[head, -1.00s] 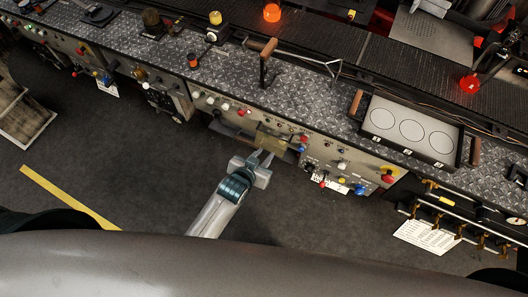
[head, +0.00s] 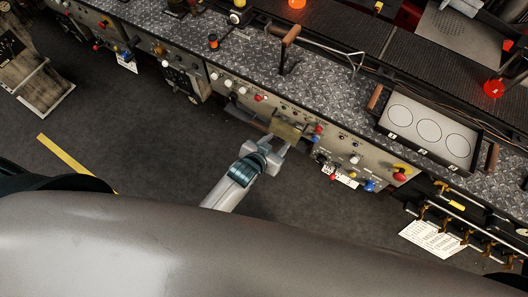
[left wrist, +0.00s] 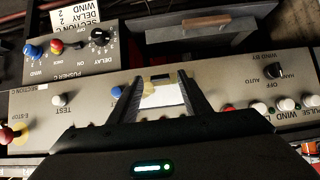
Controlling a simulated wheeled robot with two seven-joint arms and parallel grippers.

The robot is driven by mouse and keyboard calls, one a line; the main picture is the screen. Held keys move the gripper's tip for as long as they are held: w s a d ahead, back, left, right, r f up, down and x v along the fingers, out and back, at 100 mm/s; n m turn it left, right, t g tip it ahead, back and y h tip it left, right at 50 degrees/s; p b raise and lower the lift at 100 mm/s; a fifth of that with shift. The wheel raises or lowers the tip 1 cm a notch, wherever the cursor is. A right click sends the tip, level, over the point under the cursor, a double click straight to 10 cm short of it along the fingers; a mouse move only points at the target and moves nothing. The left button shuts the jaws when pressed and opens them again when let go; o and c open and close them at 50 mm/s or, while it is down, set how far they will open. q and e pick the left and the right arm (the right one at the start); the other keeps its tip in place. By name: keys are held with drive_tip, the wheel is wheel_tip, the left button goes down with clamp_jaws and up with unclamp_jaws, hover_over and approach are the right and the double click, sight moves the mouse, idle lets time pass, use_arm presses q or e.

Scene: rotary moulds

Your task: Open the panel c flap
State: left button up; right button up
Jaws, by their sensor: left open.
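The flap of panel C appears to be the small yellowish plate (head: 287,130) on the front of the grey control panel (head: 262,108) in the head view. My left gripper (head: 283,145) is just in front of it, with its fingers open and pointing at the panel. In the left wrist view a pale plate with a dark slot at its edge (left wrist: 163,94) shows between the open fingers of my left gripper (left wrist: 160,78). No finger is clearly closed on it, and I cannot tell whether they touch it. My right gripper is out of view.
Knobs and buttons surround the plate, including a blue button (left wrist: 117,91) and a black selector (left wrist: 273,71). A yellow and red stop button (head: 400,172) is on the panel's right. A tray with three circles (head: 425,130) stands on the tread-plate ledge. Dark floor is free before the panels.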

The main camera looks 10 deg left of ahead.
use_arm(q)
drive_tip(key=b+v, duration=0.3)
drive_tip(key=v, duration=1.4)
